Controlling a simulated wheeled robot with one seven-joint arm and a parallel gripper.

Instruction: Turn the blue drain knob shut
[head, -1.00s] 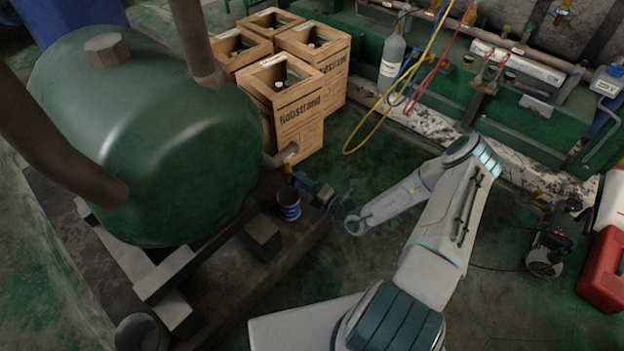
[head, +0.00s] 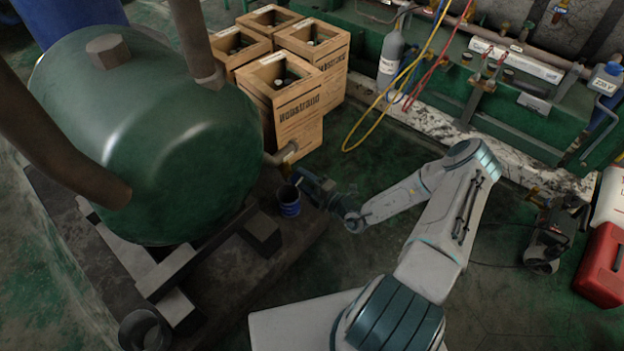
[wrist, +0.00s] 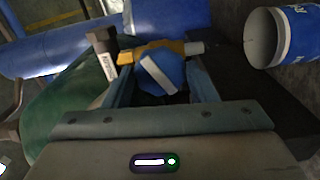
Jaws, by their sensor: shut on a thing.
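The blue drain knob (wrist: 162,72) with a pale bar across its face sits between the two fingers of my gripper (wrist: 163,88) in the wrist view. My gripper is shut on the knob. Behind the knob is a yellow valve body (wrist: 165,48) on a short grey pipe stub. In the head view my gripper (head: 302,180) is at the drain pipe (head: 281,154) low on the right side of the green tank (head: 165,130). The knob is hidden there by my gripper.
A blue can (head: 289,205) stands close below my gripper; it shows large at the right of the wrist view (wrist: 284,36). Wooden crates (head: 298,110) with bottles stand behind. Yellow and red hoses hang at the back. A red case (head: 603,266) lies at right. Floor right of the tank is open.

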